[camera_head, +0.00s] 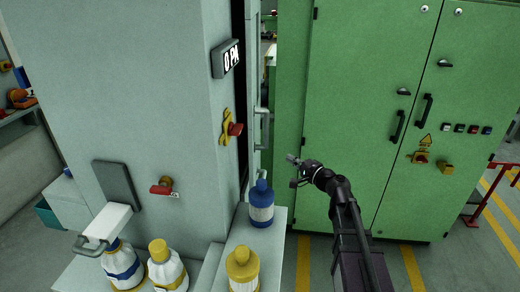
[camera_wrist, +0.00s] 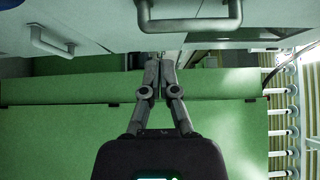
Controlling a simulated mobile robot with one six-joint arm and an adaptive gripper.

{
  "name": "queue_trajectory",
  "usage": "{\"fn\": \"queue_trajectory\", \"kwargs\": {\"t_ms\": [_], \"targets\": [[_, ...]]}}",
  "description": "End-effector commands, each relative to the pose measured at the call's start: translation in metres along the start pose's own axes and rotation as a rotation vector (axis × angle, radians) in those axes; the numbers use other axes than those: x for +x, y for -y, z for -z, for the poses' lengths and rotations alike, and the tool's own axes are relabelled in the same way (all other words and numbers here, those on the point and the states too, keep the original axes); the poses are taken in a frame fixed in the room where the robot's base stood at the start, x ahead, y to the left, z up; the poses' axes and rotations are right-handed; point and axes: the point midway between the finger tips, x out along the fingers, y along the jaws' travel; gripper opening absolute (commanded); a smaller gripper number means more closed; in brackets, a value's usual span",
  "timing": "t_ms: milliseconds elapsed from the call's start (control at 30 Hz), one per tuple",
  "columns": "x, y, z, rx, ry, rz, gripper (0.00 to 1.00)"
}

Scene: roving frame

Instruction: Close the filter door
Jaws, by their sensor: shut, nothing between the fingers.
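The grey panel with a handle, seemingly the filter door (camera_head: 252,75), shows nearly edge-on at the right side of the large grey cabinet (camera_head: 150,70). A dark gap runs between it and the cabinet. Its bar handle (camera_head: 264,128) faces right. My gripper (camera_head: 292,159) is just right of and below that handle, apart from it, in front of the green cabinet. In the wrist view my gripper (camera_wrist: 160,57) has its fingertips together and empty. Two grey handles show at the top there, one near the middle (camera_wrist: 190,24) and one at left (camera_wrist: 50,44); which belongs to the door is unclear.
A blue bottle (camera_head: 261,204) and yellow-capped bottles (camera_head: 167,268) (camera_head: 243,270) stand on grey ledges below the panel. The green cabinet (camera_head: 355,90) closes off the right side. A red rail (camera_head: 482,205) stands at far right. Striped floor (camera_head: 410,265) shows between.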

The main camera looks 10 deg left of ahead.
Motion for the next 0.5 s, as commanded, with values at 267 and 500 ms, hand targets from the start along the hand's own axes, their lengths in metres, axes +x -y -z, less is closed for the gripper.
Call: {"fn": "queue_trajectory", "kwargs": {"t_ms": [267, 500], "targets": [[0.008, 0.0, 0.001, 0.0, 0.0, 0.0, 0.0], [0.033, 0.0, 0.001, 0.0, 0.001, 0.0, 0.0]]}}
